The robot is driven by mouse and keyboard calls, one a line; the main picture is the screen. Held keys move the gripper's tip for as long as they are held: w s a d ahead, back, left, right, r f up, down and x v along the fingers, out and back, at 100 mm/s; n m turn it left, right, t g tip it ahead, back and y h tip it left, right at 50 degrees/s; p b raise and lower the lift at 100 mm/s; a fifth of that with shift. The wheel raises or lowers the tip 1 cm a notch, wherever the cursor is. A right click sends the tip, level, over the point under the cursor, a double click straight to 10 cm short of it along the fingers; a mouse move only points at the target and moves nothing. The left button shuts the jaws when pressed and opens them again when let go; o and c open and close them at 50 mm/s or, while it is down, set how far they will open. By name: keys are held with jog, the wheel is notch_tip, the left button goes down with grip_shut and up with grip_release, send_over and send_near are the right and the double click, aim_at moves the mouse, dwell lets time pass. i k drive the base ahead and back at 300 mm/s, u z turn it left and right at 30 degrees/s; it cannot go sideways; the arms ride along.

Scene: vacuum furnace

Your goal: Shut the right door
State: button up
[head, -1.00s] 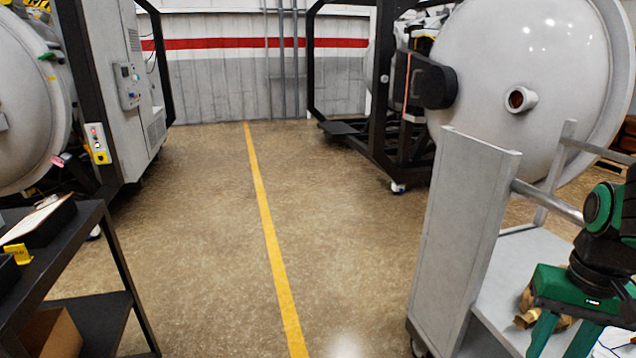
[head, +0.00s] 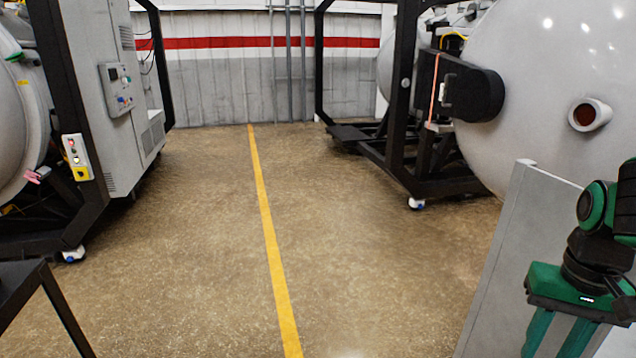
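The right door (head: 545,90) is a large white domed disc with a round reddish sight port (head: 589,115), at the upper right of the head view. A black hinge arm (head: 475,95) joins its left side to the black furnace frame (head: 403,90). The door appears swung out from the frame; its right part runs out of the picture. My gripper (head: 557,345) is green, at the lower right, pointing down. Its two fingers stand apart with nothing seen between them, and their tips are cut off by the picture's bottom edge. It is in front of the door and apart from it.
A grey cart panel (head: 515,255) stands between my gripper and the open floor. A left furnace (head: 125,95) with a control box and a dark table (head: 25,285) are at the left. The floor along the yellow line (head: 268,225) is clear.

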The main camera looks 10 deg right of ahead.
aim_at(518, 85)
jog(key=u, duration=0.05)
jog(key=i, duration=3.35)
jog(key=z, duration=1.2)
jog(key=k, duration=0.95)
jog(key=u, duration=0.7)
